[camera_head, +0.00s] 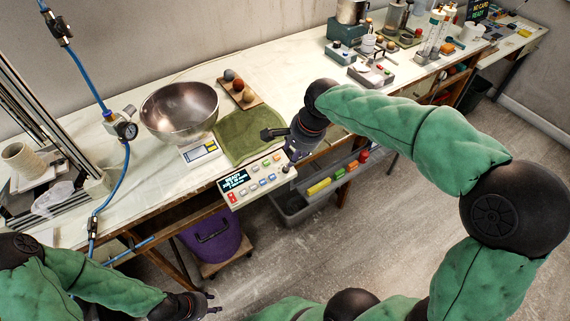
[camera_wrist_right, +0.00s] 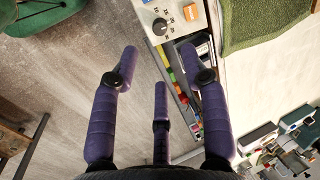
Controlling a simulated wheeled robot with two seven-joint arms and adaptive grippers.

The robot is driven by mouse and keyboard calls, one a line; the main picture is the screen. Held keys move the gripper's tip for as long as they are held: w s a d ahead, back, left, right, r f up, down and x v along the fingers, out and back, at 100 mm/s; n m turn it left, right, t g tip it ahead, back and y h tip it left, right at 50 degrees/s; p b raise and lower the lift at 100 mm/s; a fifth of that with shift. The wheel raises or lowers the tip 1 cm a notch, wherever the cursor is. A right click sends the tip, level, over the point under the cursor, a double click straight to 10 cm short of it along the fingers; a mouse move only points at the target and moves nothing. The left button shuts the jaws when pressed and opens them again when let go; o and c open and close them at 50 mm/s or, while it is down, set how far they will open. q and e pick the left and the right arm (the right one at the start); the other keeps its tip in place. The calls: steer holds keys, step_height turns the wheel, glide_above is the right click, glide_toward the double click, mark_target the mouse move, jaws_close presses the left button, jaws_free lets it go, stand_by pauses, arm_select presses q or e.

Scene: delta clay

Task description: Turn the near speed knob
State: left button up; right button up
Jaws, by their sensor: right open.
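A pale control panel (camera_head: 262,192) with a small screen and coloured buttons sits at the table's front edge. A dark round knob (camera_wrist_right: 160,27) with a printed scale shows on its end in the right wrist view. In the head view a dark knob (camera_head: 286,169) shows at the panel's right end, close below my right gripper (camera_head: 283,142). My right gripper is open, its purple fingers (camera_wrist_right: 160,75) spread and empty, apart from the knob. My left gripper (camera_head: 211,303) is low at the bottom left, open and empty, away from the table.
A steel bowl (camera_head: 180,108) on a scale, a green towel (camera_head: 238,140) and a wooden board with balls (camera_head: 240,97) lie behind the panel. A grey bin (camera_head: 290,211) and a purple tub (camera_head: 215,237) stand below. The floor in front is open.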

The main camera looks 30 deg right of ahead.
mark_target(287, 168)
steer(key=b+x, duration=0.3)
steer(key=x, duration=0.6)
steer(key=shift+w+f, duration=0.1)
steer(key=shift+f, duration=0.15)
jaws_close()
